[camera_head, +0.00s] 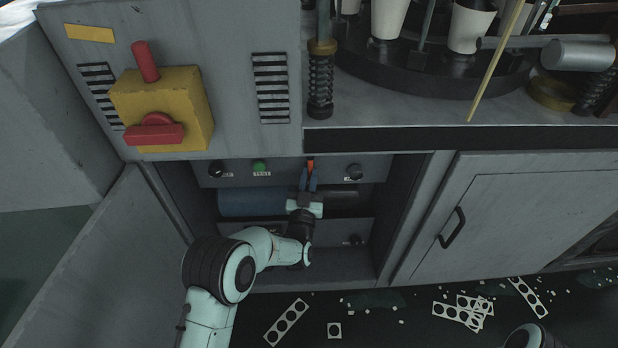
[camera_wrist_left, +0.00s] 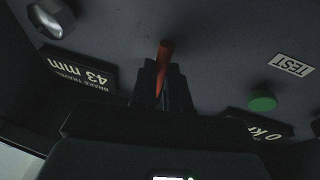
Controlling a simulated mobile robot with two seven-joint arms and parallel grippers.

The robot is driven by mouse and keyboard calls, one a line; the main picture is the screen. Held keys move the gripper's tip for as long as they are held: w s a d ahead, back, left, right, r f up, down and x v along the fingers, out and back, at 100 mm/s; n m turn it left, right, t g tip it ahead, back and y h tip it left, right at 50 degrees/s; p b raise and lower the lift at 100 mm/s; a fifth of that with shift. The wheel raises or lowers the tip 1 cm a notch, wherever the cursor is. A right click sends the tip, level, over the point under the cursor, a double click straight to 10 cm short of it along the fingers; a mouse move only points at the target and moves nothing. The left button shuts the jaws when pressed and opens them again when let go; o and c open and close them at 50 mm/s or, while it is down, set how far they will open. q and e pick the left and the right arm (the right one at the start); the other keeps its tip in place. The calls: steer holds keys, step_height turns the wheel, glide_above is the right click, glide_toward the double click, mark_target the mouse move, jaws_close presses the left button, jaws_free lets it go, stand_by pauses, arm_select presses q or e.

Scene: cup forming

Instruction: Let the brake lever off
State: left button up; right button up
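The brake lever (camera_head: 311,164) is a slim orange-red bar in the open cabinet under the machine top. It also shows in the left wrist view (camera_wrist_left: 165,52), slightly tilted. My left gripper (camera_head: 309,177) reaches into the cabinet with its fingers at the lever. In the wrist view the lever lies at the narrow gap between the dark fingers (camera_wrist_left: 166,82). I cannot tell whether they press on it or stand a little apart. The lever's lower part is hidden by the fingers. My right gripper is out of view.
A green TEST button (camera_head: 260,167) and dark knobs (camera_head: 354,172) sit beside the lever. A "BRAKE TRAVEL 43 mm" plate (camera_wrist_left: 92,80) is close by. The open door (camera_head: 115,265) and the right post (camera_head: 405,215) bound the cabinet. A yellow switch box (camera_head: 185,105) is above.

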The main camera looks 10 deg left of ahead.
arm_select(q)
steer(key=o, duration=0.4)
steer(key=shift+d, duration=0.1)
steer(key=shift+s, duration=0.1)
steer(key=p+v, duration=0.2)
steer(key=v, duration=1.1)
steer(key=shift+s+p, duration=0.1)
steer(key=shift+p, duration=0.25)
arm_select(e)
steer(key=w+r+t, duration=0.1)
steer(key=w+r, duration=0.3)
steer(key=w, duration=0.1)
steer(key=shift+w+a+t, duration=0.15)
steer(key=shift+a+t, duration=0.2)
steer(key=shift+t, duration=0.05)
